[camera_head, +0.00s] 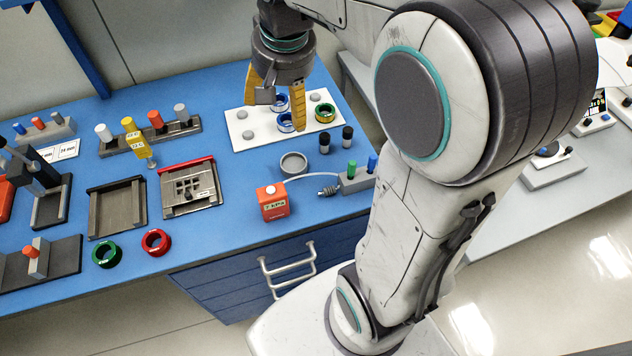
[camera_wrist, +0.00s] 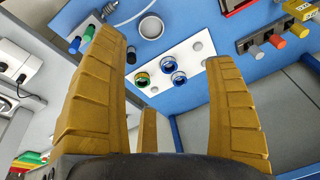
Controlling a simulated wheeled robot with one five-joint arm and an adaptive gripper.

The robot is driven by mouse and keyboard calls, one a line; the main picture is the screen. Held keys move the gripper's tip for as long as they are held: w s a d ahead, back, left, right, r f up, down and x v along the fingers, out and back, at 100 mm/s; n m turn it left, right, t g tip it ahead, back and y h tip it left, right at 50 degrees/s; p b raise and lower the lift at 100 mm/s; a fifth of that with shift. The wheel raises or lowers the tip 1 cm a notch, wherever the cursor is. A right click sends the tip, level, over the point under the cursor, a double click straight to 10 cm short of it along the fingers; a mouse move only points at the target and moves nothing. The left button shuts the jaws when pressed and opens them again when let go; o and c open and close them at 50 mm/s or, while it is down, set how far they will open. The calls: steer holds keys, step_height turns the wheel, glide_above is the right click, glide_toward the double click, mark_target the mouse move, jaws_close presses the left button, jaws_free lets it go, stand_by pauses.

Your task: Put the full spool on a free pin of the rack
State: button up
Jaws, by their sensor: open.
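The rack (camera_head: 262,128) is a white plate with short grey pins on the blue bench; it also shows in the wrist view (camera_wrist: 155,101). Two blue-rimmed spools (camera_head: 281,102) (camera_head: 286,122) and a green-rimmed spool with a yellowish band (camera_head: 325,113) sit on it. Bare pins show at its left (camera_head: 241,114) (camera_head: 247,134) and back right (camera_head: 316,97). A green spool (camera_head: 107,254) and a red spool (camera_head: 155,242) lie at the bench's front edge. I cannot tell which spool is full. My gripper (camera_head: 276,107) is open and empty above the rack, partly covering it.
A red box (camera_head: 272,202) is nearer the edge. A block of coloured pegs (camera_head: 152,134) stands left. Some blue bench around the rack is clear.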

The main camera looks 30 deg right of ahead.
steer(key=s+a+f+n, duration=0.1)
steer(key=s+f+n, duration=0.1)
steer(key=s, duration=0.5)
steer(key=s+a+f+n+t, duration=0.1)
steer(key=s+f+n, duration=0.1)
steer(key=s, duration=0.6)
steer(key=shift+s+a+f+n+t, duration=0.3)
steer(key=shift+a+f+n, duration=0.05)
steer(key=shift+n, duration=0.45)
